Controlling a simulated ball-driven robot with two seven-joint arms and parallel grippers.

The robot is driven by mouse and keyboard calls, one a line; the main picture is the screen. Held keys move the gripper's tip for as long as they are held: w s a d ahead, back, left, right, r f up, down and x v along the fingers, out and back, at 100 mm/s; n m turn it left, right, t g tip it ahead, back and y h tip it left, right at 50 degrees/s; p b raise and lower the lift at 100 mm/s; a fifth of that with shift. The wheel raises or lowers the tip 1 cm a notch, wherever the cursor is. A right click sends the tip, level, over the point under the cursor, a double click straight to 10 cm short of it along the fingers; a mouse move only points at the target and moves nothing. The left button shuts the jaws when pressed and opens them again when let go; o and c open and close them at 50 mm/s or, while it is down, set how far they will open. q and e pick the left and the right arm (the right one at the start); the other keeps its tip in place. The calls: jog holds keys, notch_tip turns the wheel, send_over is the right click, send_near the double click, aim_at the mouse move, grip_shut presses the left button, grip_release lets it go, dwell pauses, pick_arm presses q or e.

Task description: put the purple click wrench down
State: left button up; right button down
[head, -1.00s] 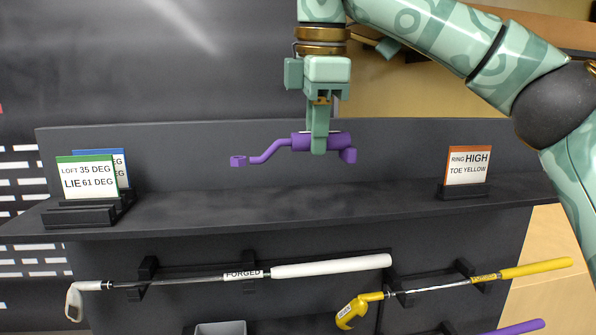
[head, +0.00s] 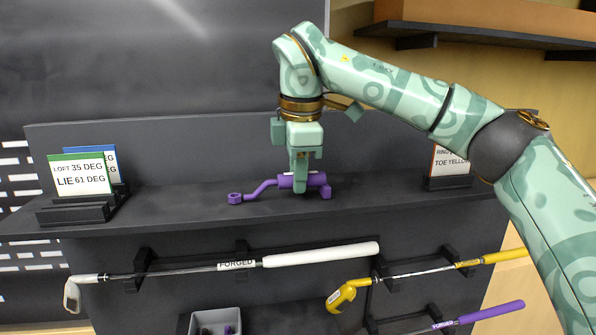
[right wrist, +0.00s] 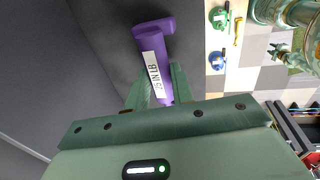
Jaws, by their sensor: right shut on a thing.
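The purple click wrench (head: 262,187) lies level along the dark shelf (head: 390,196), its ring end to the left and its thick end to the right. It looks to be at or just above the shelf surface; I cannot tell if it touches. My right gripper (head: 300,186) points down and is shut on the thick body of the wrench. In the right wrist view the wrench (right wrist: 155,60) sits between the fingers, with a white label reading "25 IN LB" or similar. My left gripper is not in view.
A card holder with a green-edged card (head: 80,176) stands on the shelf at left. An orange-edged card (head: 449,162) stands at right, partly behind my arm. Below hang a white-gripped club (head: 320,254), a yellow club (head: 345,294) and a purple-gripped club (head: 490,312). Shelf around the wrench is clear.

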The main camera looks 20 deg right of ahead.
jog(key=c, duration=1.2)
grip_release()
jog(key=shift+f, duration=0.1)
jog(key=shift+r, duration=0.45)
jog(key=r, duration=0.1)
jog(key=r+b, duration=0.1)
jog(key=r, duration=0.1)
jog(key=shift+s+a+r+b, duration=0.1)
jog(key=shift+a+r+b, duration=0.15)
jog(key=shift+r+b, duration=0.1)
notch_tip(320, 180, up, 12)
jog(key=s+p, duration=0.2)
jog(key=shift+a+f, duration=0.25)
jog(key=shift+a, duration=0.1)
